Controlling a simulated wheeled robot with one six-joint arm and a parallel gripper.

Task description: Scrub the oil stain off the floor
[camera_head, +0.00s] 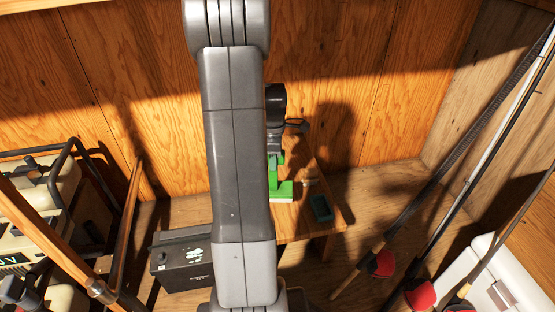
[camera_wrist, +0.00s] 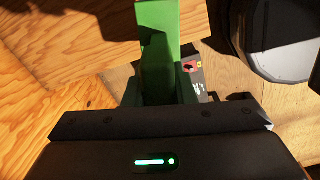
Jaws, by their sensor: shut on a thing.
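My gripper (camera_wrist: 160,88) is shut on a green tool (camera_wrist: 158,30), which extends toward the top of the wrist view. In the head view, the green tool (camera_head: 282,190) shows as an upright part and a wide flat part, partly behind my arm, over the small wooden table. I cannot tell whether it touches the tabletop. I cannot make out an oil stain on the visible floor (camera_head: 385,190); my arm, the table and shadows hide parts of it.
The wooden table (camera_head: 338,218) holds a small teal box (camera_head: 321,208). A black battery (camera_head: 181,262) stands left of the table. Rods with red ends (camera_head: 382,263) lean at the right beside a white cooler (camera_head: 500,285). A rack with pale equipment (camera_head: 40,205) fills the left.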

